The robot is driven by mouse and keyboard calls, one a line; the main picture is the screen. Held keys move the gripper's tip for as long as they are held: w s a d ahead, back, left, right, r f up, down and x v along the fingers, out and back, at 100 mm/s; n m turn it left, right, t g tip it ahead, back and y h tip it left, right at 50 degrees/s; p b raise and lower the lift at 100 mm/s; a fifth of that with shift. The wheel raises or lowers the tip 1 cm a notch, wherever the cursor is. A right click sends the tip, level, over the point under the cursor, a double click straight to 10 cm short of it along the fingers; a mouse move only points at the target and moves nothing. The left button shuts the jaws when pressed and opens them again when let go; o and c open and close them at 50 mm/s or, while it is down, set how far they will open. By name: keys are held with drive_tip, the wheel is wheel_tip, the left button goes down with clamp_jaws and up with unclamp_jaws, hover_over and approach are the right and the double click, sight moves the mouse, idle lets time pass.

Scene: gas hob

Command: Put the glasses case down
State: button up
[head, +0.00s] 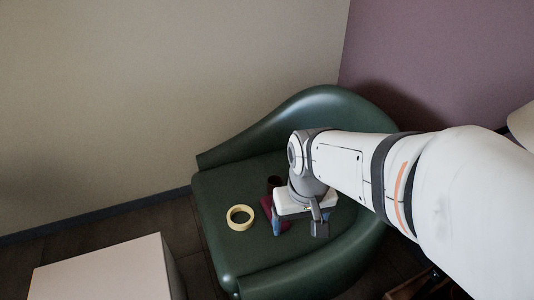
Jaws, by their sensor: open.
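A dark red, elongated object, which looks like the glasses case (267,206), lies on the seat of the green armchair (222,190). My gripper (298,227) is over the seat, pointing down, with its fingers apart. The case is at the gripper's left finger and partly hidden by it. I cannot tell whether a finger touches it.
A pale yellow ring (240,217), like a tape roll, lies on the seat left of the case. A small dark object (275,182) is behind the case. The chair's curved back and armrest surround the seat. A white box-like surface (105,268) stands at the lower left.

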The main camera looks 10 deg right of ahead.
drive_tip(key=w+f, duration=0.6)
drive_tip(key=w, duration=0.1)
drive_tip(key=w+f+n+b, duration=0.1)
drive_tip(key=w+f, duration=0.4)
drive_tip(key=w, duration=0.2)
drive_tip(key=w+f+n+g+b, duration=0.1)
drive_tip(key=w+f, duration=0.5)
drive_tip(key=w, duration=0.1)
drive_tip(key=shift+w+d+f, duration=0.2)
drive_tip(key=shift+d+f, duration=0.1)
drive_tip(key=shift+d, duration=0.05)
drive_tip(key=f+b, duration=0.1)
drive_tip(key=f, duration=0.1)
drive_tip(key=f+b, duration=0.2)
drive_tip(key=f, duration=0.1)
drive_tip(key=f+b, duration=0.1)
drive_tip(key=f, duration=0.2)
drive_tip(key=shift+w, duration=0.35)
drive_tip(key=shift+r, duration=0.1)
drive_tip(key=shift+c, duration=0.5)
drive_tip(key=c, duration=1.1)
drive_tip(key=shift+o, duration=0.2)
